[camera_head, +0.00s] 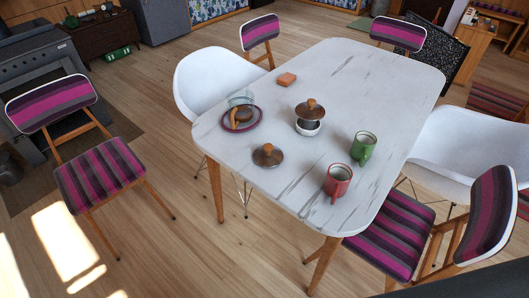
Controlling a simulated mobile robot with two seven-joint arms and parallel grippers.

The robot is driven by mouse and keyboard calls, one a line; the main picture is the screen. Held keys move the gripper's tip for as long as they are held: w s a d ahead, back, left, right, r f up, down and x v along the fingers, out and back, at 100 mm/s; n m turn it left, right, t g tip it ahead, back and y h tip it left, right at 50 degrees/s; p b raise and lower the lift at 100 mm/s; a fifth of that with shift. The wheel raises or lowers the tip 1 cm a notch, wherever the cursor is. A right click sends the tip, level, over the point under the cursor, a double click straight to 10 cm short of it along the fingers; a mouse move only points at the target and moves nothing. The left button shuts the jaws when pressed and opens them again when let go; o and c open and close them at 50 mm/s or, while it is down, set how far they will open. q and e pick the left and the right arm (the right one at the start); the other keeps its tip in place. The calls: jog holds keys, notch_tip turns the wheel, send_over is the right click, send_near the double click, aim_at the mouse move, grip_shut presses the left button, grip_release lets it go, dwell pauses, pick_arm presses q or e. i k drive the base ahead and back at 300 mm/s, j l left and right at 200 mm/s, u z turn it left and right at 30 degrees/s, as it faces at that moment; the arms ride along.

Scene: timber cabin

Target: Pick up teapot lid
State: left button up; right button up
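A round brown lid with a pale knob (267,156) lies flat on the white marble-look table (345,85), near its front left edge. A second brown, knobbed lid-like top (310,108) sits over a small white pot or bowl (308,128) near the table's middle. I cannot tell which of the two is the teapot lid. I see no clear teapot with a spout or handle. Neither of my grippers is in view.
White chairs (205,80) and striped chairs (395,235) crowd the table. Floor is open at front left.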

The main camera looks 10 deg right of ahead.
aim_at(268, 154)
jog(key=i+j, duration=0.6)
jog(key=j, duration=0.2)
jog(key=i+j+z, duration=0.2)
jog(key=j+z, duration=0.1)
jog(key=z, duration=1.2)
